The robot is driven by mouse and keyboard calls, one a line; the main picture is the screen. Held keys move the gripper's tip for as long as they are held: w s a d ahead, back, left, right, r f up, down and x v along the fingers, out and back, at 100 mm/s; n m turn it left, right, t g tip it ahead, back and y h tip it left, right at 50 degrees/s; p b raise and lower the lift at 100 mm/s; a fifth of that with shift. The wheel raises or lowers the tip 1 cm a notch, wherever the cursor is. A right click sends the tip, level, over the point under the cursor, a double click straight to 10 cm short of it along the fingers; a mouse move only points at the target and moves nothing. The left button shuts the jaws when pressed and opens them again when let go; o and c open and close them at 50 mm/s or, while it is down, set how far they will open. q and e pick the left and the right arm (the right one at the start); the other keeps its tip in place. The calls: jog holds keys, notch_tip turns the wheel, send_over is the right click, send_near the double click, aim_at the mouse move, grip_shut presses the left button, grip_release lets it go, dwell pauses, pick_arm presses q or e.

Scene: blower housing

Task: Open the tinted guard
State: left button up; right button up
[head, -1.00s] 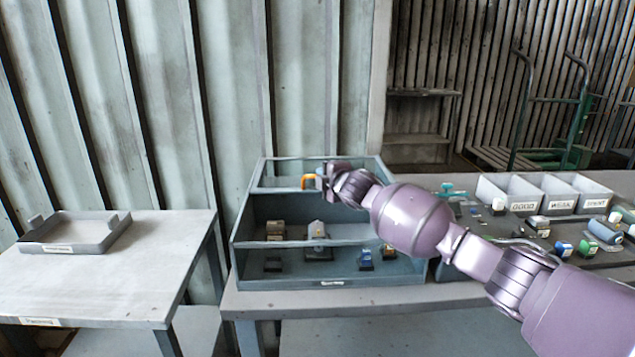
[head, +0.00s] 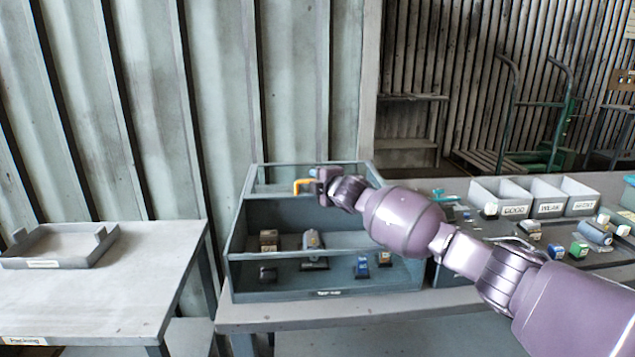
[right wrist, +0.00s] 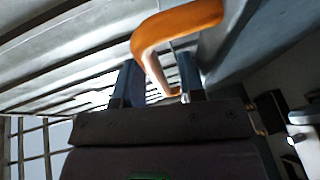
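The tinted guard (head: 275,191) is at the top of the grey box-like housing (head: 240,285) in the head view. Only its thin frame shows clearly; its tint and angle are hard to tell. Its orange handle (head: 301,185) shows at the left of my right gripper (head: 318,183). My left gripper is not in view.
Small parts (head: 312,243) sit inside the housing. At the right are grey labelled bins (head: 512,210) and several loose parts. A side table (head: 110,285) at left holds a shallow tray (head: 62,262); a gap separates it from the bench.

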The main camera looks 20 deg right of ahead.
jog(key=shift+s, duration=0.1)
jog(key=shift+s+r, duration=0.1)
jog(key=shift+s, duration=0.15)
pick_arm(q)
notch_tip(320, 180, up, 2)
jog(key=p, duration=0.3)
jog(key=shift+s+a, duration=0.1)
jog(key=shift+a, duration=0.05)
pick_arm(e)
jog(key=v, duration=1)
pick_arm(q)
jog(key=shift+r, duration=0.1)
